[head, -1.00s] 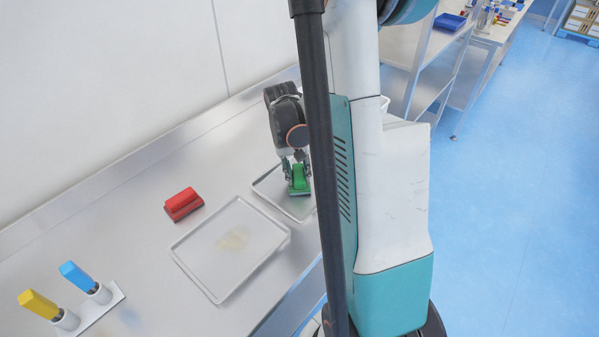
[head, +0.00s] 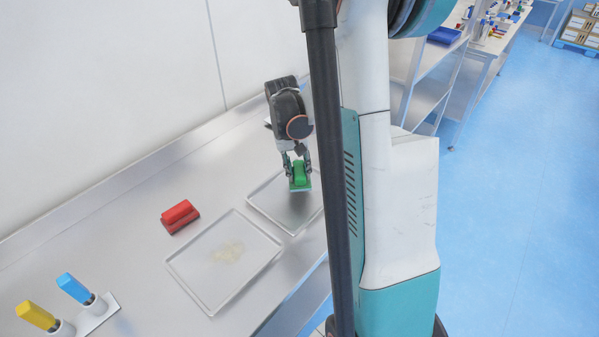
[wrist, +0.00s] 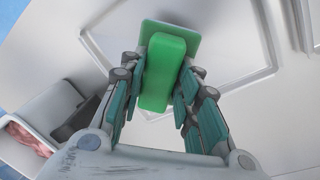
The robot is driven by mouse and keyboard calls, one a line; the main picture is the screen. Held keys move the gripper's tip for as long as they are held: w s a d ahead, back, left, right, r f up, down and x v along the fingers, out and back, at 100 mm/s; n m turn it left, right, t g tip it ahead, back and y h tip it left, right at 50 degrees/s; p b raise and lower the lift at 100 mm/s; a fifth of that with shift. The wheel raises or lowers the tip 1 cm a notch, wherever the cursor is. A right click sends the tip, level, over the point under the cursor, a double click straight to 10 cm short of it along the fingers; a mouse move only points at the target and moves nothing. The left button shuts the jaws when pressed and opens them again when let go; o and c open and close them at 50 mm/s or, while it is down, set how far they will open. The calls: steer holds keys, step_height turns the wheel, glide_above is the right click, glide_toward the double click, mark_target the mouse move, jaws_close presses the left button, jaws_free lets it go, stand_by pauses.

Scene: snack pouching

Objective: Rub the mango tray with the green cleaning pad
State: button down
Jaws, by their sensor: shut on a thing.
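My gripper (head: 299,172) is shut on the green cleaning pad (head: 300,180), a block with a wider flat base. In the wrist view the pad (wrist: 163,75) sits between the two fingers. The pad is over the back part of a bare-looking metal tray (head: 293,233); I cannot tell whether it touches it. This tray also shows beneath the pad in the wrist view (wrist: 225,45). A second metal tray (head: 185,275), nearer and to the left, has a pale yellow smear (head: 229,253) in its middle. The smear suggests it is the mango tray, but no label shows.
A red pad (head: 180,216) lies on the metal counter (head: 120,220) left of the trays. A holder with a blue handle (head: 74,288) and a yellow handle (head: 35,315) stands front left. A container with reddish contents (wrist: 28,135) shows in the wrist view. The wall bounds the back.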

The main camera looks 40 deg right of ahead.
steer(key=shift+a+r+p, duration=0.1)
steer(key=shift+r+p, duration=0.8)
steer(key=shift+r, duration=0.8)
